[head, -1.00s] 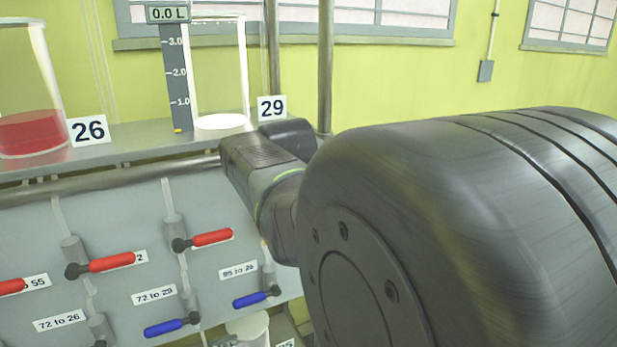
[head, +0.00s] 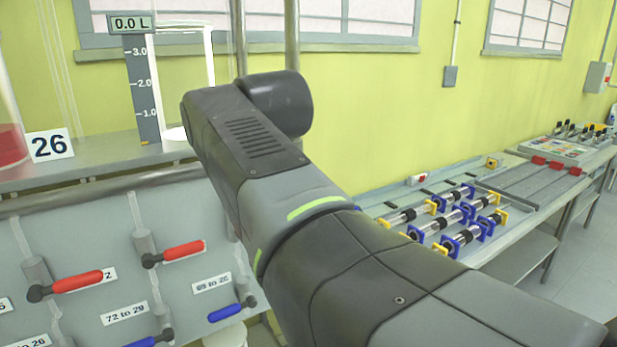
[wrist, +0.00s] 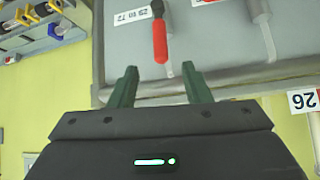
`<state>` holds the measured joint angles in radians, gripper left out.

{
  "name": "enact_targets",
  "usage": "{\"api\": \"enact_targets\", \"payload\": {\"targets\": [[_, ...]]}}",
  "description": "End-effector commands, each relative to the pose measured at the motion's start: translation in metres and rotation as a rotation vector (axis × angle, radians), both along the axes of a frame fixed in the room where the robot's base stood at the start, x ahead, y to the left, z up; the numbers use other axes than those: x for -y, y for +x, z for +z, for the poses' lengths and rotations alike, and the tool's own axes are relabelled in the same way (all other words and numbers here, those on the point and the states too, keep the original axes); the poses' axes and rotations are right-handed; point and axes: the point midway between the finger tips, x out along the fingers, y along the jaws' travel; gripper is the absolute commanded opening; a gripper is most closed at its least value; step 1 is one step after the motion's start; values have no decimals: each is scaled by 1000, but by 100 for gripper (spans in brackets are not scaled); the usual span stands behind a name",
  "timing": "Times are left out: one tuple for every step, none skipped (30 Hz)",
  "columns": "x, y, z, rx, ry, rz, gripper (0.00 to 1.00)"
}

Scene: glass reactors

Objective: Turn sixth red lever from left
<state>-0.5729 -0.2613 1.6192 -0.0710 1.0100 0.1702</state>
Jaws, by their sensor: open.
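Two red levers show on the grey panel in the head view: one at the far left (head: 78,281) and one right of it (head: 180,251). Both lie roughly sideways, handles to the right. My gripper (wrist: 159,72) is open and empty in the wrist view, with its two green fingers apart. A red lever (wrist: 160,40) with an upside-down "29 to 72" label stands just beyond the fingertips, lined up with the gap. Contact cannot be told. My arm hides the gripper in the head view. Which lever is sixth cannot be counted here.
Blue levers (head: 232,308) sit lower on the grey panel (head: 85,225). A rail (head: 95,190) and shelf with glass vessels run above it. On the right, a bench (head: 525,205) holds blue and yellow fittings. A yellow wall lies behind.

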Motion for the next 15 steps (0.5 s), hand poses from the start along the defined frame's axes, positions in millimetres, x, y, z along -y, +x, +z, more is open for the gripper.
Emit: {"api": "enact_targets", "payload": {"targets": [[0,0,-1,-2,0,-1,42],[0,1,-2,-8,2,-5,42],[1,1,-5,-24,10,-16,42],[2,2,-8,-45,20,-31,42],[3,3,-13,-74,34,-49,42],[5,4,-22,-124,58,-83,42],[6,5,-30,-173,82,-114,42],[9,6,-39,-227,111,-153,42],[11,7,-53,-311,156,-209,42],[13,7,-62,-377,193,-256,42],[14,7,-73,-448,234,-305,42],[16,7,-85,-542,290,-370,42],[17,6,-93,-612,333,-419,42],[18,6,-100,-680,378,-466,42],[19,5,-109,-772,437,-530,42]]}}
